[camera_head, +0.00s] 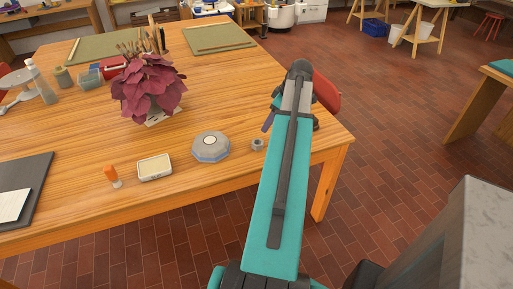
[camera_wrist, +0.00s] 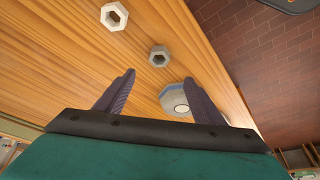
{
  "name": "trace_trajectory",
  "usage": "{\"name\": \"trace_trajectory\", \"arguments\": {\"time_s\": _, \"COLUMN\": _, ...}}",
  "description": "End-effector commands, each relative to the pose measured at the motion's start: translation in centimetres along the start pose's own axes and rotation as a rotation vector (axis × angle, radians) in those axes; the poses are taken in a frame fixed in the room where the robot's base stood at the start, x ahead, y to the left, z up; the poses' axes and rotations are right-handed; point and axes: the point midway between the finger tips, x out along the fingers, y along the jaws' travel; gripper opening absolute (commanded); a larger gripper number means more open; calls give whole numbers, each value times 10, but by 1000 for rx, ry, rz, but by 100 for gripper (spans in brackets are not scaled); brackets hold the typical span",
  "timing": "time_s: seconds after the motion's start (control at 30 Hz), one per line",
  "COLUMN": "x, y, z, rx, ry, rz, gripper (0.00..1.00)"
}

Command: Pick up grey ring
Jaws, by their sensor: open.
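The grey ring (camera_wrist: 158,56) is a small six-sided ring with a hole, lying flat on the wooden table. In the wrist view it is just beyond the fingertips, between their lines. In the head view a small grey ring (camera_head: 257,145) shows left of my arm. My gripper (camera_wrist: 158,76) is open and empty, its two dark purple fingers apart. In the head view one dark fingertip (camera_head: 268,122) shows beside the arm; the arm hides the rest. I cannot tell its height above the table.
A paler six-sided ring (camera_wrist: 114,16) lies farther off in the wrist view. A blue-grey faceted block (camera_head: 210,147) with a pale round top is close to the grey ring. A white dish (camera_head: 154,167), an orange-topped item (camera_head: 112,176) and a red-leaved plant (camera_head: 148,88) are also on the table.

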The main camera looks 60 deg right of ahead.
Motion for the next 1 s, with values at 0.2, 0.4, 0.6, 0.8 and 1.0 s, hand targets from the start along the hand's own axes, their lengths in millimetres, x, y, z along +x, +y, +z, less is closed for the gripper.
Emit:
{"name": "trace_trajectory", "arguments": {"time_s": 0.2, "x": -1, "y": 2, "z": 4, "rx": 6, "ry": 0, "rz": 2, "gripper": 63}}
{"name": "trace_trajectory", "arguments": {"time_s": 0.4, "x": -2, "y": 5, "z": 7, "rx": 11, "ry": 0, "rz": 4, "gripper": 63}}
{"name": "trace_trajectory", "arguments": {"time_s": 0.6, "x": 8, "y": 5, "z": 8, "rx": 13, "ry": 0, "rz": 4, "gripper": 63}}
{"name": "trace_trajectory", "arguments": {"time_s": 0.8, "x": 29, "y": 5, "z": 8, "rx": 14, "ry": -1, "rz": 3, "gripper": 63}}
{"name": "trace_trajectory", "arguments": {"time_s": 1.0, "x": 51, "y": 6, "z": 9, "rx": 14, "ry": -1, "rz": 3, "gripper": 63}}
